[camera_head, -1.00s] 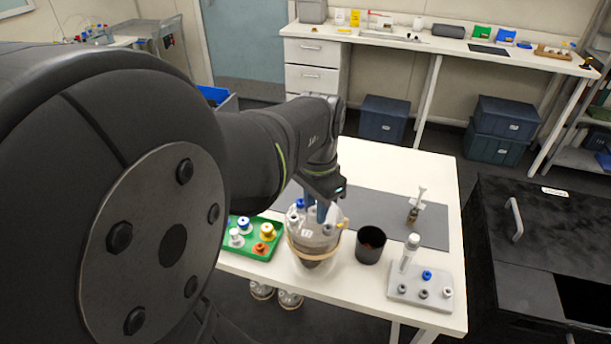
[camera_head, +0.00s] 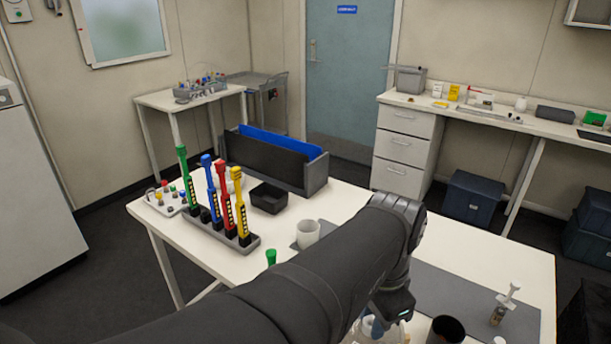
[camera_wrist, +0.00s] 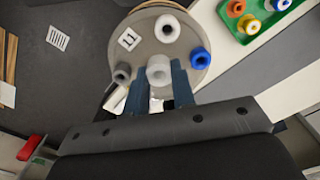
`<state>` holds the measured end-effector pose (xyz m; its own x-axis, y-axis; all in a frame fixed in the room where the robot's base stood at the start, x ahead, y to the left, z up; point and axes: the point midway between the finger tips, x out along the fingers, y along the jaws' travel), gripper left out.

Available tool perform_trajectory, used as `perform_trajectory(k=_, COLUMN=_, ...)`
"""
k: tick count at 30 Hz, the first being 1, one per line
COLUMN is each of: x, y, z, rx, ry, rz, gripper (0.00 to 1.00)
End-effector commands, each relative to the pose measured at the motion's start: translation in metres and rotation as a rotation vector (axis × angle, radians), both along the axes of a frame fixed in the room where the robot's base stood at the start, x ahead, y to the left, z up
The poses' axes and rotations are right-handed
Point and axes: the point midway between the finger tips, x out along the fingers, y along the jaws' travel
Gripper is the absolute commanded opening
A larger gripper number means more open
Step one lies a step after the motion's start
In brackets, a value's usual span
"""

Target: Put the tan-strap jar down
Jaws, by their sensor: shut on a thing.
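The jar's round grey lid (camera_wrist: 163,75) fills the upper middle of the wrist view. It carries a blue port, grey and white ports and a label marked 11. My gripper (camera_wrist: 160,88) has its two blue fingers shut on the jar at a pale port on the lid. In the head view the jar (camera_head: 392,333) is cut off by the bottom edge, under my wrist. Its tan strap is not clear in the current views. I cannot tell whether its base touches the table.
A green tray (camera_wrist: 243,30) with coloured caps lies near the jar. A black cup (camera_head: 445,331) and a syringe in a vial (camera_head: 503,306) stand to its right. A white mug (camera_head: 307,233), a tool rack (camera_head: 226,243) and a black bin (camera_head: 268,198) stand further left.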

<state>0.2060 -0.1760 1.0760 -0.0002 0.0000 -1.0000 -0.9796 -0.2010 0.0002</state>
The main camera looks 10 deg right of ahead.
Motion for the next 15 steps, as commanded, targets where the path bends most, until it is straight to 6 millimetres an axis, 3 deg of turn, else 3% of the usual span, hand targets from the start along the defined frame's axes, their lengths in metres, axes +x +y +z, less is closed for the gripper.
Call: perform_trajectory(k=15, x=0.105, y=-0.078, z=0.053, rx=-0.002, ry=-0.001, rz=0.028, gripper=0.0)
